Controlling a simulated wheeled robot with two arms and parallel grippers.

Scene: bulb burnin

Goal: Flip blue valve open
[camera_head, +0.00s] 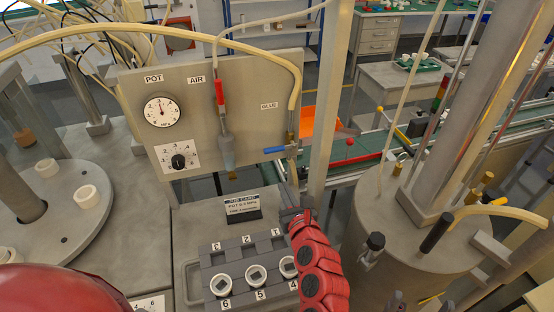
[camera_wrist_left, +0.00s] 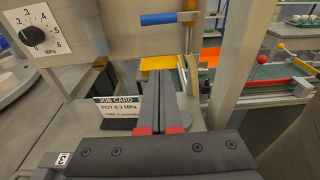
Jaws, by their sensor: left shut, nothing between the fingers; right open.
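The blue valve handle (camera_head: 274,150) lies level beside the glue line at the right edge of the grey panel (camera_head: 220,108). In the left wrist view the blue handle (camera_wrist_left: 165,19) points left from its metal fitting. My left gripper (camera_head: 291,213) is below the valve, right of the job card, and does not touch the handle. In the left wrist view its fingers (camera_wrist_left: 162,78) are together and empty, pointing towards the area under the valve. My right gripper (camera_head: 410,302) shows only partly at the bottom edge, apart from the valve, with its fingers spread.
The job card (camera_head: 243,207) and a rack (camera_head: 213,262) with several white sockets stand below the panel. A red-handled air line (camera_head: 219,92) hangs left of the valve. A metal post (camera_head: 327,100) stands just right of it. A large tank (camera_head: 400,225) fills the right.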

